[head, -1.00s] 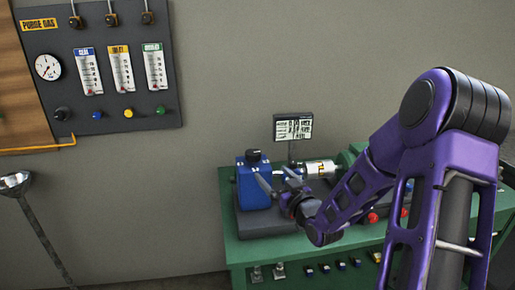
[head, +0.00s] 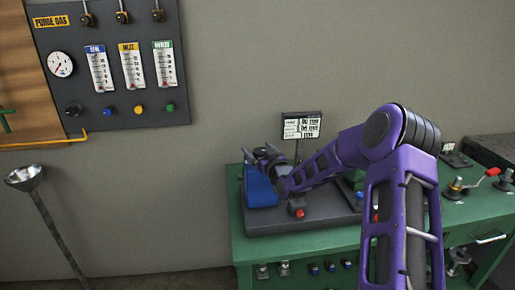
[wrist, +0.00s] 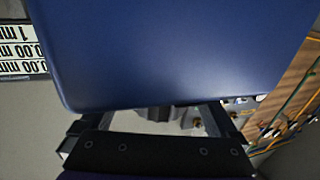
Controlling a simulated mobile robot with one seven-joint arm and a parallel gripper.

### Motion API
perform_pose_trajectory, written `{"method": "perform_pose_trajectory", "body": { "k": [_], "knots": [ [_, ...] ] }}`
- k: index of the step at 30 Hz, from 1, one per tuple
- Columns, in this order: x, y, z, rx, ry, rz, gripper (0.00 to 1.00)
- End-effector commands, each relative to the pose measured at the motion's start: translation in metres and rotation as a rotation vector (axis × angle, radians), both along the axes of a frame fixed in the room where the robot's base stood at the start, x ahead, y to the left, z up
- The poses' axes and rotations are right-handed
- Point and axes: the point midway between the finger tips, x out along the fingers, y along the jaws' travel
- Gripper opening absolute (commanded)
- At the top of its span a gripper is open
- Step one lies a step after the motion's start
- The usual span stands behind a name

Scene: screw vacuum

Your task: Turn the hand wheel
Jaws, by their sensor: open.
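A blue machine housing (head: 261,189) stands at the left end of the green bench. My gripper (head: 260,154) is at the top of this housing in the head view, its fingers pointing up and away. In the wrist view the blue housing (wrist: 180,50) fills the upper middle, very close. My gripper (wrist: 150,125) is open there, its fingers partly hidden below the blue face. A grey rounded part shows between the fingers; I cannot tell whether it is the hand wheel or whether they touch it. No hand wheel is clearly recognisable; my arm hides part of the machine.
The green bench (head: 240,228) carries a small display (head: 301,126) behind the machine and a red-handled crank (head: 486,176) at right. A grey gauge panel (head: 112,75) hangs on the wall at upper left. A metal funnel on a post (head: 25,177) stands at left.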

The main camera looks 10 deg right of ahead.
Motion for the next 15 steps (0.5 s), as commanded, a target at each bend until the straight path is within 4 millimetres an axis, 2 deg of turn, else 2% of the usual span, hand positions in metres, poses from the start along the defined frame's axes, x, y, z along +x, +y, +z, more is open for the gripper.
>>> {"method": "perform_pose_trajectory", "body": {
  "k": [11,12,15],
  "knots": [
    [0.0066,0.0017,-0.0003,0.0,0.001,0.0,0.95],
    [0.0066,0.0017,-0.0003,0.0,0.001,0.0,0.93],
    [0.0065,0.0017,-0.0003,0.0,0.001,0.0,0.75]
  ]
}}
